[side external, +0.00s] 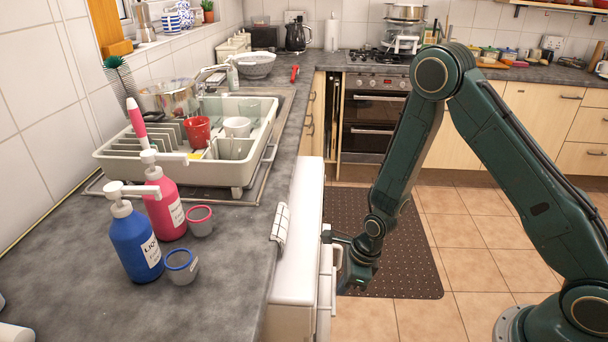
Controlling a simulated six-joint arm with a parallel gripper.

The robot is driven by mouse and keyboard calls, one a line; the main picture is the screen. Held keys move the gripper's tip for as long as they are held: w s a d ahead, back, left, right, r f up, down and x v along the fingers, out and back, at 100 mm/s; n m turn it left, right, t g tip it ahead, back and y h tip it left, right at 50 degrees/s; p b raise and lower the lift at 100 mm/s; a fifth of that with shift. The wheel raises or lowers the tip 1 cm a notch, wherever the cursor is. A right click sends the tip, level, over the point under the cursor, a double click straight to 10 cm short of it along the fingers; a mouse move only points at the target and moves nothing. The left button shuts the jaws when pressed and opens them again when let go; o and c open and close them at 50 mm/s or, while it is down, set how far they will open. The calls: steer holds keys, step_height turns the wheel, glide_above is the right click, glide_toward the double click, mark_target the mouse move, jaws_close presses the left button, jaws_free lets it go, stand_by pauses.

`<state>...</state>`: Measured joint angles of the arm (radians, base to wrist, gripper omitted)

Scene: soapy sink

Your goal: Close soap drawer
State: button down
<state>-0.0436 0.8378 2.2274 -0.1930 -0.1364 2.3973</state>
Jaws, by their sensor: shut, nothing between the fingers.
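A white appliance (298,240) stands against the counter's edge, seen mostly from above. A narrow white piece (325,276), which looks like the soap drawer's front, sticks out a little from its right face. How far the drawer is open is hard to tell from this angle. My gripper (328,237) is shut and empty.
Blue (137,242) and pink (166,208) soap bottles and two small cups stand on the grey counter (215,310). A dish rack (185,165) sits behind them. A checked cloth (280,223) hangs at the counter edge. The floor around the dark mat (405,262) is clear.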

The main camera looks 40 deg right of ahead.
steer(key=shift+w+a, duration=0.25)
steer(key=s+d+r, duration=0.5)
steer(key=r, duration=0.5)
steer(key=shift+s+d+r, duration=0.15)
stand_by(0.5)
steer(key=shift+r, duration=0.15)
steer(key=s+r+n+t+h, duration=0.1)
steer(key=s+r+n, duration=0.3)
steer(key=r+n, duration=1)
steer(key=s+d+r+n+t+h, duration=0.1)
steer(key=s+r+n+t, duration=0.1)
steer(key=s+r+n, duration=0.9)
steer(key=shift+s+d+r+n, duration=0.25)
steer(key=shift+s+d+n, duration=0.15)
steer(key=shift+n, duration=0.6)
